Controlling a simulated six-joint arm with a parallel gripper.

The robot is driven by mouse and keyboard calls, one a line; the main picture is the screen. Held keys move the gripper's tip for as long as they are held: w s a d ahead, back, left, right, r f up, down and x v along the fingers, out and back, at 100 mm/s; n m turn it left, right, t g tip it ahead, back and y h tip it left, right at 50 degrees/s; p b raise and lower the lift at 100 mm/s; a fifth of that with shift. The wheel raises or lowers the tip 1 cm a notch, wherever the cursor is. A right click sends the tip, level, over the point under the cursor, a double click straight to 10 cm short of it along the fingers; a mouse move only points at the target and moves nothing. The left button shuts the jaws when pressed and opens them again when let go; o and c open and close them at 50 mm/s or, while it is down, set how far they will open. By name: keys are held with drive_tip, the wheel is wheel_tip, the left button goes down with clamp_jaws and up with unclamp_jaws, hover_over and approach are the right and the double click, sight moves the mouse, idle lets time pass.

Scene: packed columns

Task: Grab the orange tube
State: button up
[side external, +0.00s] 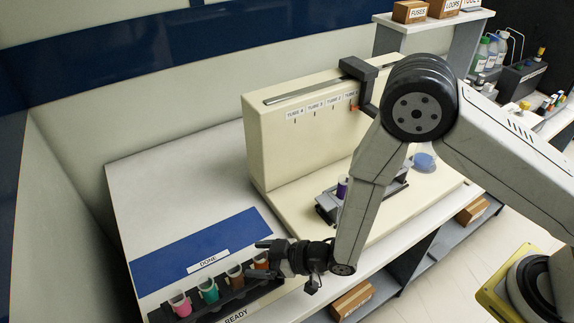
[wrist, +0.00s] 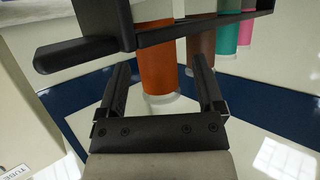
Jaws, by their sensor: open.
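The orange tube (side external: 261,262) stands at the right end of a row in the black rack (side external: 222,298), partly hidden by my gripper (side external: 272,250). In the wrist view the orange tube (wrist: 157,68) shows between the two dark fingers of my gripper (wrist: 160,64). The fingers are apart, one to each side of the tube, with a visible gap on each side. A black rack bar (wrist: 200,27) crosses in front of the tubes. Whether the fingers are level with the tube's body is hard to tell.
Brown (side external: 235,275), green (side external: 208,289) and pink (side external: 180,303) tubes stand left of the orange one in the rack. A blue strip marked DONE (side external: 195,247) lies behind. A purple tube (side external: 342,187) sits in a grey device beside the cream cabinet (side external: 300,150).

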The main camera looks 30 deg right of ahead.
clamp_jaws()
drive_tip(key=shift+r, duration=0.1)
drive_tip(key=shift+r, duration=4.95)
